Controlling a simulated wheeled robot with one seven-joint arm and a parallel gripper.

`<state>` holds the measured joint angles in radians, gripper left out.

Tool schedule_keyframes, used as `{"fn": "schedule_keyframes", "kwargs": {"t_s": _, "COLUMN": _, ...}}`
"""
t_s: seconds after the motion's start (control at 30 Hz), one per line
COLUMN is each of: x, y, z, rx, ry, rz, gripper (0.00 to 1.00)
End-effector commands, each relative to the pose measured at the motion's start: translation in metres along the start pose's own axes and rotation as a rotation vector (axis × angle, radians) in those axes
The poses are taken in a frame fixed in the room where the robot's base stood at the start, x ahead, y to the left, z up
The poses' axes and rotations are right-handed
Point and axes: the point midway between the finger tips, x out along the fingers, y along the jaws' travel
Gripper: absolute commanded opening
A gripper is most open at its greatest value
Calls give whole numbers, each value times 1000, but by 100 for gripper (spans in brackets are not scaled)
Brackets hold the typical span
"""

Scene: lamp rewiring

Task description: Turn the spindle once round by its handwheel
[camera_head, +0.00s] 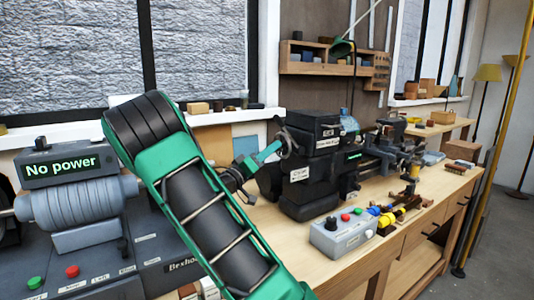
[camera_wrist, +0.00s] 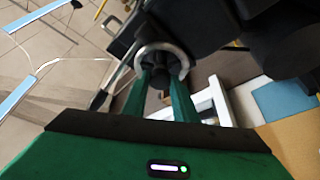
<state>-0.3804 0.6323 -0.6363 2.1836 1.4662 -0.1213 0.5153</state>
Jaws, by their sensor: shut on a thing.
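The lathe's dark headstock (camera_head: 312,165) stands on the bench in the middle of the head view. The handwheel (camera_head: 289,141) is at its left end, partly hidden by my gripper. The fingers are shut on the handwheel; the exact contact is hard to see. The spindle itself is hidden inside the headstock.
A grey control box (camera_head: 342,236) with coloured buttons sits at the bench's front edge. A grey machine (camera_head: 78,205) with a "No power" display stands at the left. My arm crosses the head view's foreground. A shelf (camera_head: 330,60) hangs on the wall behind.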

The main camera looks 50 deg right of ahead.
Motion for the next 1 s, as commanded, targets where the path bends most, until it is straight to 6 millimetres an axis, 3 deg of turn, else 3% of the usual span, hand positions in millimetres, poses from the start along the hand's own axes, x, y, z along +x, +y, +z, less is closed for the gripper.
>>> {"fn": "schedule_keyframes", "kwargs": {"t_s": 0.23, "x": -1, "y": -4, "z": 1, "rx": 0, "ry": -2, "rz": -10, "gripper": 3}}
{"fn": "schedule_keyframes", "kwargs": {"t_s": 0.27, "x": -1, "y": -4, "z": 1, "rx": 0, "ry": -1, "rz": -10, "gripper": 30}}
{"fn": "schedule_keyframes", "kwargs": {"t_s": 0.33, "x": -1, "y": -4, "z": 0, "rx": 0, "ry": -1, "rz": -9, "gripper": 44}}
{"fn": "schedule_keyframes", "kwargs": {"t_s": 0.77, "x": 0, "y": -1, "z": 0, "rx": -2, "ry": 0, "rz": -5, "gripper": 44}}
{"fn": "schedule_keyframes", "kwargs": {"t_s": 1.0, "x": 1, "y": 1, "z": 0, "rx": -92, "ry": -2, "rz": -42, "gripper": 44}}
